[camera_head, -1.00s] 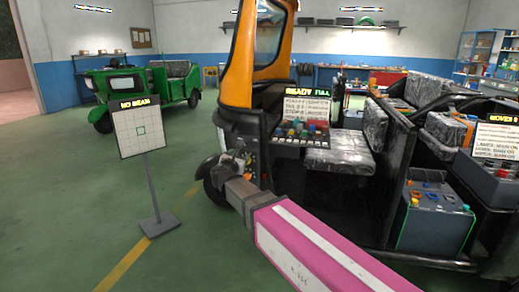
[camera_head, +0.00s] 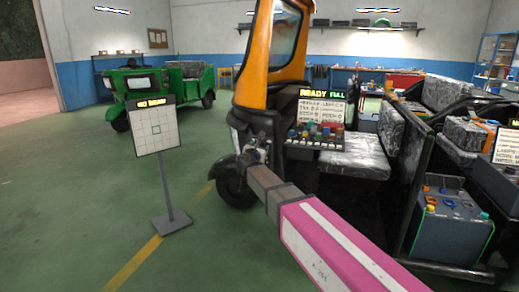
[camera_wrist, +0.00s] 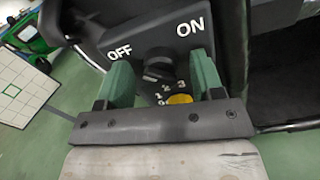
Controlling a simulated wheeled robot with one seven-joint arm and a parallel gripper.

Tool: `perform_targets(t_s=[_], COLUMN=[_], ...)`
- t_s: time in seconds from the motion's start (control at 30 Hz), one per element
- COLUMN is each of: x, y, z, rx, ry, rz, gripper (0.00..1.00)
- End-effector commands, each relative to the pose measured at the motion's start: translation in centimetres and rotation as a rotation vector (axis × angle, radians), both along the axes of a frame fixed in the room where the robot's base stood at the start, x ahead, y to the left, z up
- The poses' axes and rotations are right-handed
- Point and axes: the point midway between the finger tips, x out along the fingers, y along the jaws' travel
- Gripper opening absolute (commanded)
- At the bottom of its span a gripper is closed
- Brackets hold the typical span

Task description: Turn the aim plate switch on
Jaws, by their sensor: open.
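In the wrist view a dark panel (camera_wrist: 130,32) carries white OFF and ON labels, with a dark switch knob (camera_wrist: 159,58) below and between them. My gripper (camera_wrist: 161,72) is open, with one green finger on each side of the knob; I cannot tell whether they touch it. In the head view my gripper (camera_head: 250,154) is at the front of the orange and black rickshaw (camera_head: 254,80), too small to make out the switch. The aim plate (camera_head: 156,130), a white gridded board with a green square, stands on a post to the left under a "NO BEAM" sign.
A yellow spot and numbers show between my fingers in the wrist view. A console with coloured knobs (camera_head: 315,134) and a seat (camera_head: 352,158) are right of my gripper. A grey box (camera_head: 448,222) stands at right. A green rickshaw (camera_head: 150,84) is behind; the left floor is clear.

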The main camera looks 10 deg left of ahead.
Motion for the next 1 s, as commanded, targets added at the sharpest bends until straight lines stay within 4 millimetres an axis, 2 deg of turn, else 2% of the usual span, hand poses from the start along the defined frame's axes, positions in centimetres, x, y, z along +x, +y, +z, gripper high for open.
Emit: perform_targets(t_s=[0.2,0.27,0.3,0.37,0.73,1.0], x=[0.01,0.01,0.01,0.0,0.0,-0.01], y=[-0.02,-0.02,-0.02,-0.02,-0.03,-0.06], z=[0.01,0.01,0.01,0.01,0.0,-0.01], rx=[0.0,0.0,0.0,0.0,0.039,0.2], ry=[0.0,0.0,0.0,0.0,-0.003,-0.016], rz=[0.0,0.0,0.0,0.0,0.0,0.0], gripper=[0.61,0.42,0.28,0.11,0.12,0.12])
